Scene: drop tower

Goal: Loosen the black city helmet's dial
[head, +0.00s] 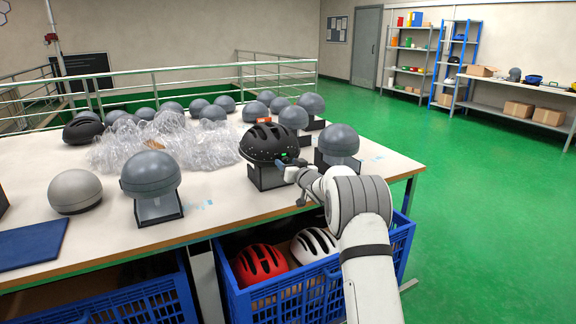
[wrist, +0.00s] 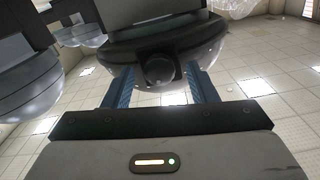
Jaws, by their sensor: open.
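The black helmet (head: 268,140) with vents and a small orange tag sits on a dark stand (head: 265,178) near the table's right front. In the wrist view its dark rim (wrist: 205,42) spans the top, with a round black dial (wrist: 160,69) at its middle. My gripper (head: 288,163) is at the helmet's lower edge. In the wrist view my gripper (wrist: 159,76) is open, one blue finger on each side of the dial, with gaps showing; contact cannot be told. In the head view the dial is not clearly visible.
Grey domes on stands flank the helmet, one close on the right (head: 339,141) and one at left front (head: 150,174). Crumpled clear plastic (head: 180,143) lies behind. A blue crate (head: 300,290) with red and white helmets is below the table edge. The green floor at right is clear.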

